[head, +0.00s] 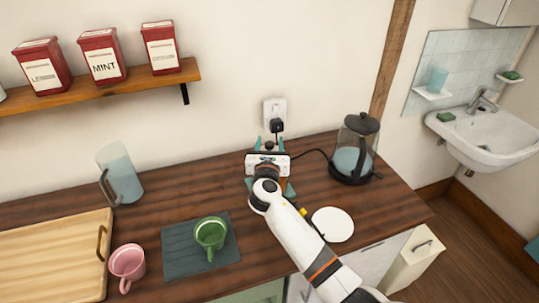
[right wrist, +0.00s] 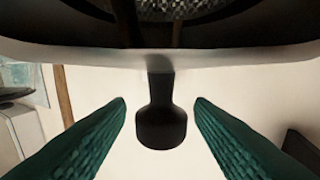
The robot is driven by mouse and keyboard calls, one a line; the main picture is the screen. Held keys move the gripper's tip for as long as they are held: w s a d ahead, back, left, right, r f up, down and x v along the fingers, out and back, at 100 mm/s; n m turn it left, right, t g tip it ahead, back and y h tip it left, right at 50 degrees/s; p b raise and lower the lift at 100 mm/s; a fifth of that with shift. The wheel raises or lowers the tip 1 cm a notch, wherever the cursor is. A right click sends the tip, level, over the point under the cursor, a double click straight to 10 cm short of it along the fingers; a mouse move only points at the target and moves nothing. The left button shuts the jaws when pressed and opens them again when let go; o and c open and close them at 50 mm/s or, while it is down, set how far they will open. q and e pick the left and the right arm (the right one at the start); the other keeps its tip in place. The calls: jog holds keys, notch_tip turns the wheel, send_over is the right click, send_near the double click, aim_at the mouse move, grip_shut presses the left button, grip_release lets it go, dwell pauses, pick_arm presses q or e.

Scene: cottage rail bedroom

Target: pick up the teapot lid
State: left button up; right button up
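My right gripper (head: 270,145) reaches across the counter toward the wall below the socket. In the right wrist view its two green ribbed fingers (right wrist: 160,125) stand apart, with a gap on each side of a black knob (right wrist: 161,125). The knob's stem joins a broad pale-rimmed dark piece, which looks like the teapot lid (right wrist: 230,58), across the top of that picture. In the head view my gripper hides most of the lid and whatever is under it; only teal edges (head: 290,188) show below. My left gripper is not in view.
A glass kettle (head: 355,150) stands right of my gripper, its cord running to the socket (head: 275,112). A white disc (head: 332,224) lies in front. Leftward are a green mug (head: 210,233), a pink mug (head: 127,263), a glass jug (head: 121,172) and a wooden board (head: 50,255).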

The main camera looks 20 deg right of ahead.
grip_shut()
